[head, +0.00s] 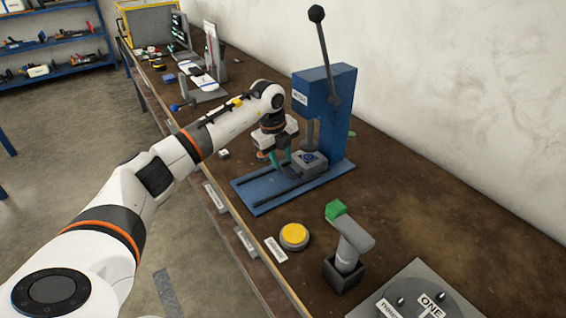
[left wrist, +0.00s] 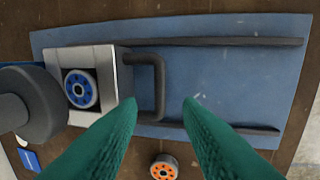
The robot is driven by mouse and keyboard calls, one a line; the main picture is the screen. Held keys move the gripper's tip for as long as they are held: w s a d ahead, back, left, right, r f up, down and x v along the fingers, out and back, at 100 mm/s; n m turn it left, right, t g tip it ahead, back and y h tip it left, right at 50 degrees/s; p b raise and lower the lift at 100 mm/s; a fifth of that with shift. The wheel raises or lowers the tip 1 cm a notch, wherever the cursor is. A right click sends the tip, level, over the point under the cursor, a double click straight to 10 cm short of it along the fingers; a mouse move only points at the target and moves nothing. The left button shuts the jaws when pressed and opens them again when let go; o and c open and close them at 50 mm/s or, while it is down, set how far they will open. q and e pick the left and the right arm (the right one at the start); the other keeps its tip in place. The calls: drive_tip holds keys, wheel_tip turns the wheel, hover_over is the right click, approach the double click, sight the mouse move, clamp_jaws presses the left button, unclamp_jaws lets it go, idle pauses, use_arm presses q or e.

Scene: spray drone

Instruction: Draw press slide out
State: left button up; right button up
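The blue press (head: 318,100) stands on the bench with its lever raised. Its grey slide (head: 312,168) sits under the ram at the inner end of the rails on the blue base plate (head: 262,193). In the left wrist view, the slide (left wrist: 112,62) carries a blue ring-shaped part (left wrist: 80,88), and the ram covers its left side. The slide's dark U-shaped handle (left wrist: 159,82) points right. My left gripper (left wrist: 161,105) is open, its green fingers on either side of the handle in this view; I see no contact. My right gripper is out of view.
An orange ring part (left wrist: 163,167) lies beside the base plate. A yellow button (head: 294,235), a grey stand with a green top (head: 347,245) and a round labelled plate (head: 420,295) occupy the near bench. The rails right of the handle are clear.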

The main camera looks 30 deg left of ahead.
use_arm(q)
drive_tip(key=shift+w+d+f, duration=0.1)
drive_tip(key=shift+w+f, duration=0.05)
drive_tip(key=shift+f, duration=0.55)
drive_tip(key=shift+w+f, duration=0.1)
drive_tip(key=shift+f, duration=0.6)
drive_tip(key=shift+c, duration=0.4)
clamp_jaws()
